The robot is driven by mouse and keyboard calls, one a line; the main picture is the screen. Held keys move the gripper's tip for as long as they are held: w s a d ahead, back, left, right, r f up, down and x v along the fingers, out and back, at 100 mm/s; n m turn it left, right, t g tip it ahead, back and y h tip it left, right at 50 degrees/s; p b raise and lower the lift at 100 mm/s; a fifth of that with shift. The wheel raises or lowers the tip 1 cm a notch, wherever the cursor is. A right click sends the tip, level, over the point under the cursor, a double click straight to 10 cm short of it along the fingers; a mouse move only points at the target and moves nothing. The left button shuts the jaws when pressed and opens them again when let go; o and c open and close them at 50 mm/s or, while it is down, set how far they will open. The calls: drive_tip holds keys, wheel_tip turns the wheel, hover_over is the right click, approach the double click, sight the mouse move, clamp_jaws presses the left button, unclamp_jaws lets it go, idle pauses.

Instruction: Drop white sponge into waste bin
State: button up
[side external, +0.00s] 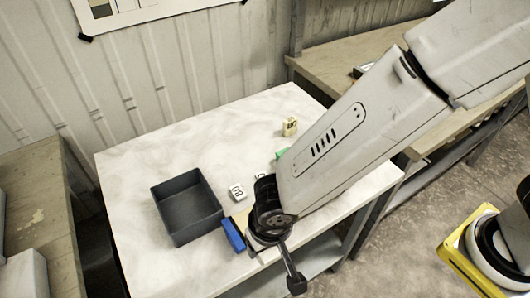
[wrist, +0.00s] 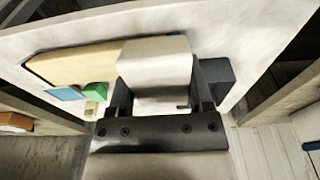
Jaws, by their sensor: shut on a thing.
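My gripper (wrist: 161,82) is shut on a white block, the white sponge (wrist: 153,62), which fills the space between its two dark fingers in the wrist view. The waste bin is most likely the open dark grey box (side external: 187,208) on the white table, to the left of my wrist. Its visible inside looks empty. A dark box shape (wrist: 218,72) shows beside the right finger; I cannot tell if it is the bin.
The white table (side external: 150,150) carries a blue block (side external: 233,235) close to my wrist, a marked white block (side external: 237,193), a beige block (side external: 290,126) and a green piece (side external: 281,153). The table's back left is clear.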

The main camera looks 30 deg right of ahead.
drive_tip(key=w+a+r+n, duration=0.1)
drive_tip(key=w+a+n, duration=0.1)
drive_tip(key=w, duration=0.6)
drive_tip(key=w+a+r+n, duration=0.1)
drive_tip(key=w+n, duration=0.3)
drive_tip(key=w, duration=0.4)
drive_tip(key=w+a+r+n+y, duration=0.1)
drive_tip(key=w+a+n, duration=0.2)
drive_tip(key=w, duration=0.5)
drive_tip(key=shift+w+a+r+g, duration=0.2)
drive_tip(key=shift+r+g, duration=0.1)
drive_tip(key=shift+r, duration=0.05)
drive_tip(key=shift+f, duration=0.1)
drive_tip(key=shift+f, duration=2.85)
